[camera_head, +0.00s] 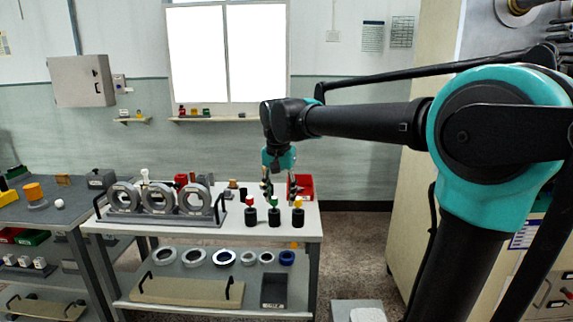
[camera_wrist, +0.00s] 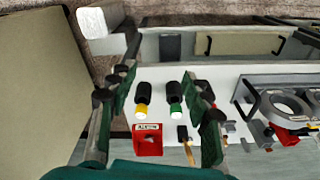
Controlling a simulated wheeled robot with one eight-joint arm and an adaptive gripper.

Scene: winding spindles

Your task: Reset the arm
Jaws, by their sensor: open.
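My gripper (camera_head: 267,188) hangs at the end of my arm, pointing down above the right part of the grey-white workbench (camera_head: 266,236). In the wrist view my gripper (camera_wrist: 157,80) has its two fingers spread wide, with nothing held between them. Black spindles with a red top (camera_head: 250,214), a green top (camera_head: 274,214) and an orange-yellow top (camera_head: 298,214) stand on the bench in front of it. The green-topped (camera_wrist: 174,95) and yellow-topped (camera_wrist: 142,95) spindles show between the fingers in the wrist view, apart from them.
A red bin (camera_head: 305,186) stands at the bench's back right. A grey rack with three large rings (camera_head: 160,200) fills the left side. The lower shelf holds several rings, a tan board (camera_head: 185,290) and a dark tray (camera_head: 274,291). Floor shows right of the bench.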

